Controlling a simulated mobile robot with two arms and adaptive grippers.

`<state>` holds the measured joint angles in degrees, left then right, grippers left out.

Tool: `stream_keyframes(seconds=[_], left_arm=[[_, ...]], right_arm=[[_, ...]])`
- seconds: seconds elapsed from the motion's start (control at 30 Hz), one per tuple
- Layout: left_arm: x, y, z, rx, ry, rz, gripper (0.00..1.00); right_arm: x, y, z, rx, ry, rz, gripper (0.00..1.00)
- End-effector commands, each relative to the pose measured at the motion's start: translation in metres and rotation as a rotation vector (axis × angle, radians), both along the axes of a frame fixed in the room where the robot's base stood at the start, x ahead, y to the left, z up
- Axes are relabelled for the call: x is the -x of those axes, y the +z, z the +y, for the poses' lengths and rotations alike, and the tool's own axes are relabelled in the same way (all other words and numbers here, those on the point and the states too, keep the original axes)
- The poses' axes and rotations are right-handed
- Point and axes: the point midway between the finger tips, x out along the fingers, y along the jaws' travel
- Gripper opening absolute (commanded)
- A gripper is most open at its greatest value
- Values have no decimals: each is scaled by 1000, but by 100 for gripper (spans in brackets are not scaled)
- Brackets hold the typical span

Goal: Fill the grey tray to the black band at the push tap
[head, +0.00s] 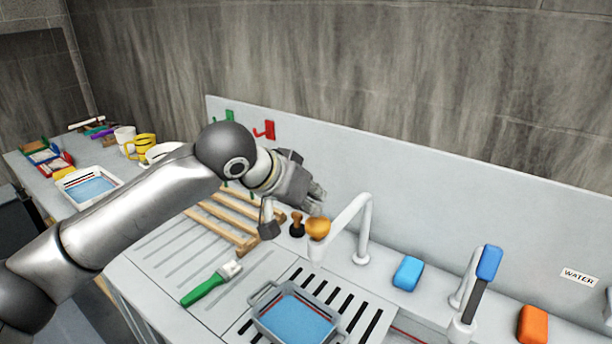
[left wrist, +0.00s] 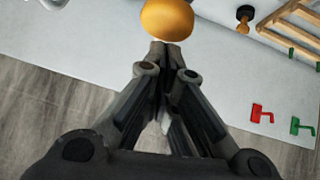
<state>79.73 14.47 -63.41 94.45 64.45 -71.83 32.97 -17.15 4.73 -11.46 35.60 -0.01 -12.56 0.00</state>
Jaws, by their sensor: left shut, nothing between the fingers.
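The grey tray (head: 265,306) sits on the slotted drain grille under the push tap, with blue water (head: 295,318) in it. A dark line and a red line show on its inner far wall, just above the water. The push tap's white spout (head: 345,218) bends over the tray, with a round orange knob (head: 318,228) on its near end. My left gripper (head: 318,196) is shut and empty, just above the knob. In the left wrist view its fingertips (left wrist: 171,46) are close to the knob (left wrist: 167,18); I cannot tell if they touch. My right gripper is out of view.
A second tap with a blue and black lever (head: 485,275) stands at right, between a blue block (head: 408,273) and an orange block (head: 533,324). A green-handled brush (head: 210,284) and wooden rack (head: 228,218) lie left. A white tray (head: 90,190) stands farther left.

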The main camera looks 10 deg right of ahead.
Motion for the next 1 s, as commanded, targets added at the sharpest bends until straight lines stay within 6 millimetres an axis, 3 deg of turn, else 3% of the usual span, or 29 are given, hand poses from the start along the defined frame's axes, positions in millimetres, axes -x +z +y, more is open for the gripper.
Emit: stream_keyframes(seconds=[1.0], left_arm=[[2, -28, -1, -2, -1, 3, 0]], right_arm=[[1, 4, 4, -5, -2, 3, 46]])
